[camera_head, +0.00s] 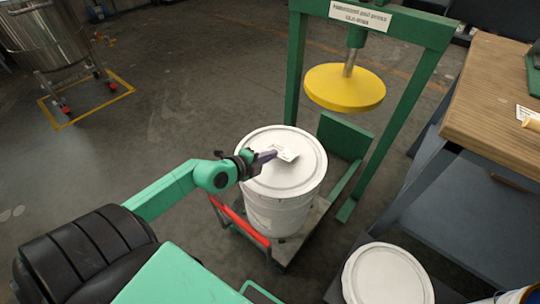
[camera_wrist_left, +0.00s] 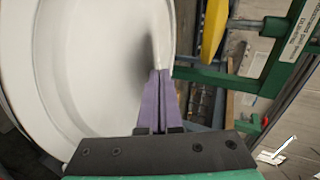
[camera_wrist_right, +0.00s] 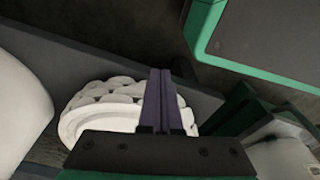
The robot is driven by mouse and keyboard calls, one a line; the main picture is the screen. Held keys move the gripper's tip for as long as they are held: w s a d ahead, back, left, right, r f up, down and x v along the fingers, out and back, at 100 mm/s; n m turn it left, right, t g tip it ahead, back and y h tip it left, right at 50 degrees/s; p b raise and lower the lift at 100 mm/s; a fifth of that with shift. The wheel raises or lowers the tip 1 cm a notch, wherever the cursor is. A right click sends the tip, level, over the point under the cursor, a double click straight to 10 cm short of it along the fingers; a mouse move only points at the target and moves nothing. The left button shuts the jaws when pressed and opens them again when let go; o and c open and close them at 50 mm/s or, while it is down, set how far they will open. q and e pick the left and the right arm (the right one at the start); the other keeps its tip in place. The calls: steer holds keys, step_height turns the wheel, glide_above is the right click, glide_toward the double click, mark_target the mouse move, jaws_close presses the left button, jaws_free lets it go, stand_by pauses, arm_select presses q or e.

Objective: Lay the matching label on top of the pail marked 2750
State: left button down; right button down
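A large white lidded pail (camera_head: 283,205) stands upright on a low trolley; no number is readable on it. The lid fills the left part of the left wrist view (camera_wrist_left: 85,70). My left gripper (camera_head: 268,157) is over the lid, its purple fingers closed together (camera_wrist_left: 159,100). A small white label (camera_head: 288,154) with faint print sticks out from the fingertips over the lid's middle. Whether it touches the lid I cannot tell. My right gripper (camera_wrist_right: 162,100) has its fingers together with nothing visible between them; it is not seen in the head view.
A green press frame (camera_head: 408,110) with a yellow disc (camera_head: 345,87) stands behind the pail. A wooden table (camera_head: 490,90) with another label is at the right. The trolley has a red bar (camera_head: 240,222).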

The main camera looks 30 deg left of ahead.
arm_select(q)
steer(key=c, duration=1)
jaws_free()
